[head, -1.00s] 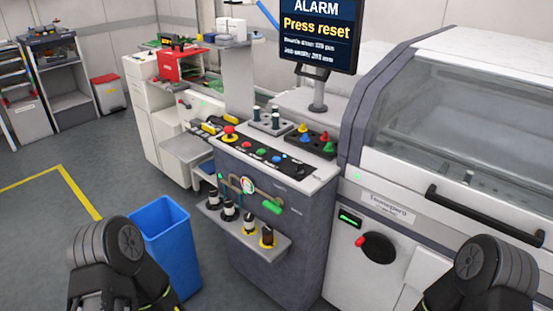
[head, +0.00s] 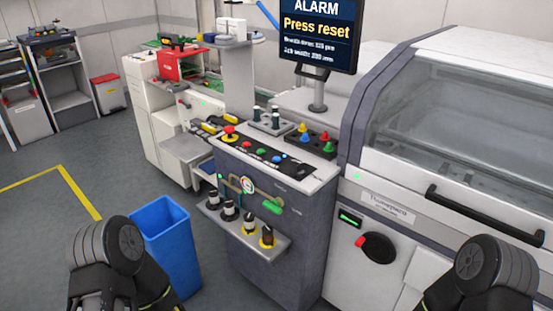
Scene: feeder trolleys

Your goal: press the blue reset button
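The blue reset button (head: 276,159) sits in a row of small coloured buttons on the dark sloping panel on top of the grey control console (head: 285,210). A green button (head: 261,152) and a red button (head: 247,145) are to its left, and a red mushroom knob on a yellow base (head: 229,130) is at the panel's left end. The screen (head: 318,35) above reads "ALARM Press reset". My two arms show at the bottom left and bottom right, well short of the console. Neither gripper's fingers can be seen.
A shelf (head: 240,232) with several dark-and-white holders juts from the console front. A blue bin (head: 168,240) stands on the floor left of it. A large machine with a clear lid and black handle (head: 480,215) stands to the right. Open floor lies at left.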

